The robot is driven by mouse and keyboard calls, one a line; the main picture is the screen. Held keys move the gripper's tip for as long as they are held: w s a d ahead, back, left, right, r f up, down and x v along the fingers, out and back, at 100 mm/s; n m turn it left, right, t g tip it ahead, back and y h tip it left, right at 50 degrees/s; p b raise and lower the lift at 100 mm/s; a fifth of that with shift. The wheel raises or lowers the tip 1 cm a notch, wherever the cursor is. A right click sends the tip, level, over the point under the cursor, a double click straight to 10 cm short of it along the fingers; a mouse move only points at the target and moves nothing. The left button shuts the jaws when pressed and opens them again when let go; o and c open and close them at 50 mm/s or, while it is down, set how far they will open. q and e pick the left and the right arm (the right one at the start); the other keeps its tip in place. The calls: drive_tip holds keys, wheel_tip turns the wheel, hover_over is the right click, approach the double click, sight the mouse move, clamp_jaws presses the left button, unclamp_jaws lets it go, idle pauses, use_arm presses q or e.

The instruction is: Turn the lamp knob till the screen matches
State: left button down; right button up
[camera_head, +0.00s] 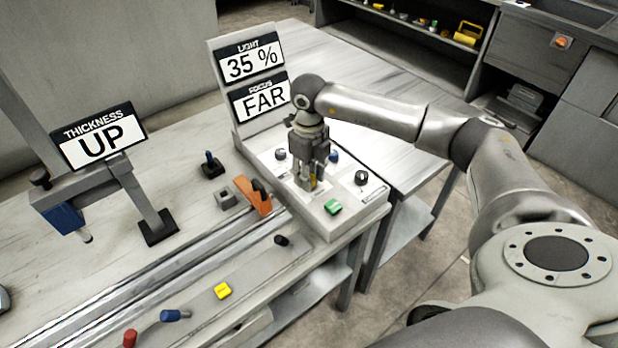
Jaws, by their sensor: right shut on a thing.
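The screen panel stands upright at the back of a light grey control box. Its upper screen (250,66) reads LIGHT 35 %, and its lower screen (261,101) reads FOCUS FAR. My right gripper (310,184) points down onto the top of the box and is shut on a knob, taken to be the lamp knob. Only a small yellow part of this knob (313,184) shows between the fingers; the rest is hidden. My left gripper is not in view.
Other dark knobs (361,177) and a green button (333,207) sit on the box near the gripper. A THICKNESS sign (99,138) reads UP at left.

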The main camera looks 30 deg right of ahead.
drive_tip(key=shift+n+b, duration=0.3)
drive_tip(key=shift+n, duration=0.4)
drive_tip(key=shift+r, duration=0.1)
drive_tip(key=o, duration=1)
wheel_tip(320, 180, up, 12)
idle(0.5)
